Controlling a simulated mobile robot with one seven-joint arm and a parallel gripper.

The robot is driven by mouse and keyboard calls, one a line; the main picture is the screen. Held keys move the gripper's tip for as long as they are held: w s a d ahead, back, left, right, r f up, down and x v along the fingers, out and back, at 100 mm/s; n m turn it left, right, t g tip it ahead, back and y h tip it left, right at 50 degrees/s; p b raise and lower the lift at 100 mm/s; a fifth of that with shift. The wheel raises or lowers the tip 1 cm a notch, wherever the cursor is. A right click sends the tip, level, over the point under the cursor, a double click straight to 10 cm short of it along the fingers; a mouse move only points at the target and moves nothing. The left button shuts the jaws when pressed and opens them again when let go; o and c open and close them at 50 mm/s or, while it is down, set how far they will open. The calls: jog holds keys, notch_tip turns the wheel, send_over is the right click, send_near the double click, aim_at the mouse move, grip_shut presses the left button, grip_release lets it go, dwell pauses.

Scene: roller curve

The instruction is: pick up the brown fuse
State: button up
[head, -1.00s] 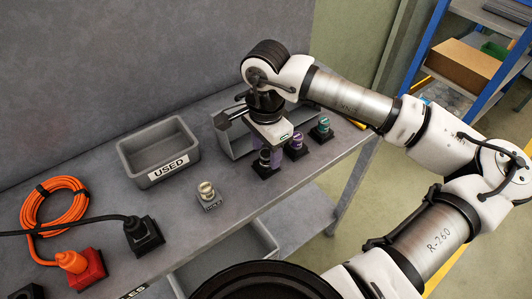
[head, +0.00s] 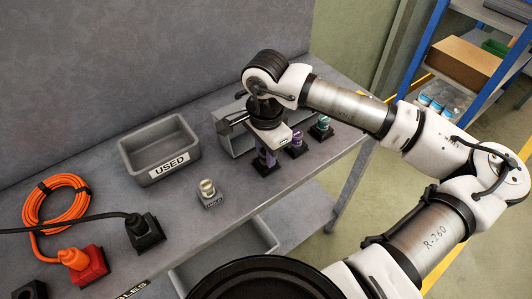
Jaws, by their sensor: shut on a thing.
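I cannot make out a clearly brown fuse. My gripper (head: 266,150) points down at the left end of a row of black fuse holders. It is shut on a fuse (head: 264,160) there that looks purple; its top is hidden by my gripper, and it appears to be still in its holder. A second purple fuse (head: 296,139) stands in the holder to the right, and a teal fuse (head: 323,123) in the one beyond. A cream-coloured fuse (head: 207,187) stands upright in a grey labelled block (head: 211,202), left of my gripper and nearer the bench's front.
A grey bin marked USED (head: 160,150) stands left of my gripper. A grey box (head: 237,140) is close behind the gripper. An orange coiled cable (head: 53,205), a red plug socket (head: 91,266) and a black socket (head: 145,234) are at the left.

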jog(key=shift+r, duration=0.1)
notch_tip(320, 180, up, 19)
jog(key=b, duration=0.4)
jog(key=shift+f+b, duration=4.65)
jog(key=shift+f, duration=1.6)
